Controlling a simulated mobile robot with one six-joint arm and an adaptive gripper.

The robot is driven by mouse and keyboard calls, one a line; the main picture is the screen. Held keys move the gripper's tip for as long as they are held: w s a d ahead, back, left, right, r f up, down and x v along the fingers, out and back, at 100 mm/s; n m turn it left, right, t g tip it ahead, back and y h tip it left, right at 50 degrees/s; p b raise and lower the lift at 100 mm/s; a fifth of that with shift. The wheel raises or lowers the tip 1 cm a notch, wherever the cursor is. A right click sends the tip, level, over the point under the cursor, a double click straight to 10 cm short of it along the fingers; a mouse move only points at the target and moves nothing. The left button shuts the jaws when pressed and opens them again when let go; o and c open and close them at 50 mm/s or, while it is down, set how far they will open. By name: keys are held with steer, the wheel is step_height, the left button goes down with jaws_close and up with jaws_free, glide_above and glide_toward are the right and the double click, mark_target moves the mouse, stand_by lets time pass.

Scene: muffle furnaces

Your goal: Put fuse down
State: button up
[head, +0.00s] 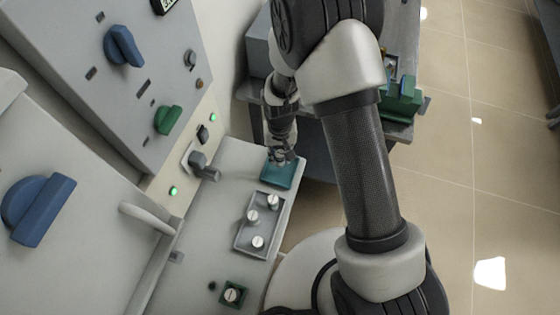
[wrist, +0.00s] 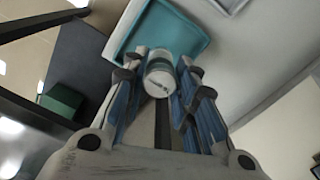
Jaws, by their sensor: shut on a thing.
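The fuse (wrist: 160,72) is a white cylinder with a pale end cap, held between the fingers in the wrist view. My gripper (wrist: 160,82) is shut on it. In the head view my gripper (head: 283,157) is over a small teal tray (head: 279,176) at the end of the light ledge. The teal tray also shows beyond the fuse in the wrist view (wrist: 192,36). I cannot tell whether the fuse touches the tray. In the head view the fuse is too small and too covered by the fingers to make out.
A grey tray (head: 241,243) with three white-topped fuses lies nearer on the ledge. A green square holder (head: 232,295) with a round white piece is nearer still. A furnace panel with a blue knob (head: 122,46) and a green knob (head: 168,120) rises at left.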

mark_target(280, 161)
step_height(280, 161, down, 4)
steer(key=shift+f+b, duration=0.25)
steer(key=shift+b, duration=0.45)
steer(key=shift+r, duration=0.1)
steer(key=o, duration=0.6)
steer(key=shift+f, duration=0.2)
steer(key=o, duration=0.5)
step_height(280, 161, up, 13)
steer(key=p, duration=0.4)
steer(key=shift+f, duration=0.2)
